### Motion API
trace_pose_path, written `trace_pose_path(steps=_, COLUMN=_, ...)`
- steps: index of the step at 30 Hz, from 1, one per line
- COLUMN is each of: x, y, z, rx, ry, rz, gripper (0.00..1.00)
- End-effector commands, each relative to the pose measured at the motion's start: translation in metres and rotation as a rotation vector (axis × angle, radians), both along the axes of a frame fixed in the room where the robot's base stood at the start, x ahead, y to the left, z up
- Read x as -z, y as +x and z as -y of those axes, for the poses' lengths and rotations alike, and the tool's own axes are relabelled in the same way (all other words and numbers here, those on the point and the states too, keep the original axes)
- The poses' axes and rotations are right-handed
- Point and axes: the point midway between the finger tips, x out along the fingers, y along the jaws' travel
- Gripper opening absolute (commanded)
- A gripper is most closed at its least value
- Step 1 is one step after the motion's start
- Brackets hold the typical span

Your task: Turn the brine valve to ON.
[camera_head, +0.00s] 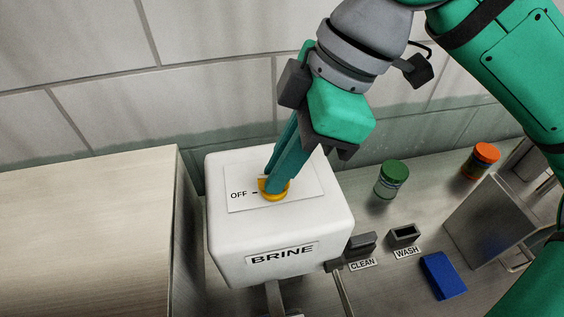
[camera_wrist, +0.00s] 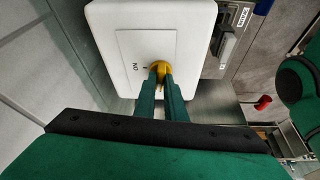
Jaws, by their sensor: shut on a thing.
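The white BRINE box (camera_head: 225,245) has a plate on top with a yellow valve knob (camera_head: 272,195) in it. In the head view the OFF label (camera_head: 239,195) and its tick lie just left of the knob. In the wrist view the knob (camera_wrist: 157,67) has the ON label (camera_wrist: 136,67) and a tick on its left. My gripper (camera_head: 273,184) reaches down from above, its two teal fingers shut on the knob. The fingers hide part of the knob and its surroundings, so I cannot tell for sure which mark it points to.
A wooden box (camera_head: 90,230) stands left of the BRINE box. On the right are a green-lidded jar (camera_head: 391,180), an orange-lidded jar (camera_head: 482,160), a blue block (camera_head: 442,276) and switches labelled CLEAN and WASH (camera_head: 404,236). A tiled wall (camera_head: 200,90) is behind.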

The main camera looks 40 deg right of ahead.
Motion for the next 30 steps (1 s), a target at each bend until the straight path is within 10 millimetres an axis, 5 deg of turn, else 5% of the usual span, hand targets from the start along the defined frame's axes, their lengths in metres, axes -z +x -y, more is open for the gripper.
trace_pose_path(steps=30, x=-0.0001, y=-0.003, z=-0.0076, rx=0.898, ry=-0.001, rz=0.004, gripper=0.0)
